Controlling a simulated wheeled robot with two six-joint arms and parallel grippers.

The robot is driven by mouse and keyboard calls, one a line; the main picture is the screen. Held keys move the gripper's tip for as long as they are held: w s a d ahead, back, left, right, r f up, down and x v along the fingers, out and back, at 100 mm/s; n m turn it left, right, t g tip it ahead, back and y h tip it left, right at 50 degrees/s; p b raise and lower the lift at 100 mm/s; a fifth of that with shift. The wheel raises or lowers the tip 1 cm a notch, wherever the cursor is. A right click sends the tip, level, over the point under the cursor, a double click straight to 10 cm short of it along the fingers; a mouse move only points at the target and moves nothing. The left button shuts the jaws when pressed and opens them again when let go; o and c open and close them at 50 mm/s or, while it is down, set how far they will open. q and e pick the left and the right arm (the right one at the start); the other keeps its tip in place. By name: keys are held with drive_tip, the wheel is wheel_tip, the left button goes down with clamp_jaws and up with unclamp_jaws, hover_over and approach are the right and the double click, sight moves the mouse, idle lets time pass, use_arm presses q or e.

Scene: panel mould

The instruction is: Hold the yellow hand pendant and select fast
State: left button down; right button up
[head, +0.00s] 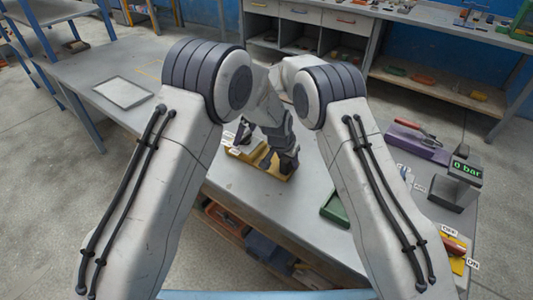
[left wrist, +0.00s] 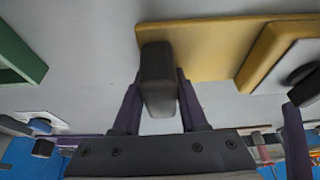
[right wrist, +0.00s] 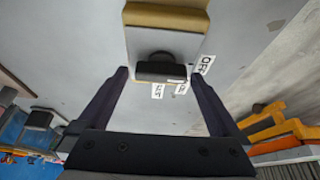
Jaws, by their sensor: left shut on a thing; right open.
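The yellow hand pendant (head: 258,158) lies on the grey table in the head view; its yellow body also shows in the left wrist view (left wrist: 215,50). My left gripper (head: 286,166) is shut on the dark grey grip block (left wrist: 157,75) at one end of the pendant. In the right wrist view the pendant's grey plate (right wrist: 178,43) carries a black knob (right wrist: 160,70) and white labels. One label reads OFF (right wrist: 203,65); the two smaller ones (right wrist: 157,91) are hard to read. My right gripper (right wrist: 160,78) is open, its fingers apart either side of the knob.
A green tray (head: 334,209) stands on the table to the right. Beyond it are a purple block (head: 415,143), a gauge reading 0 bar (head: 458,180) and a yellow ON/OFF unit (head: 457,262). A pale framed panel (head: 123,92) lies at the left. My two forearms are close together.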

drive_tip(key=c, duration=1.2)
drive_tip(key=shift+m, duration=0.7)
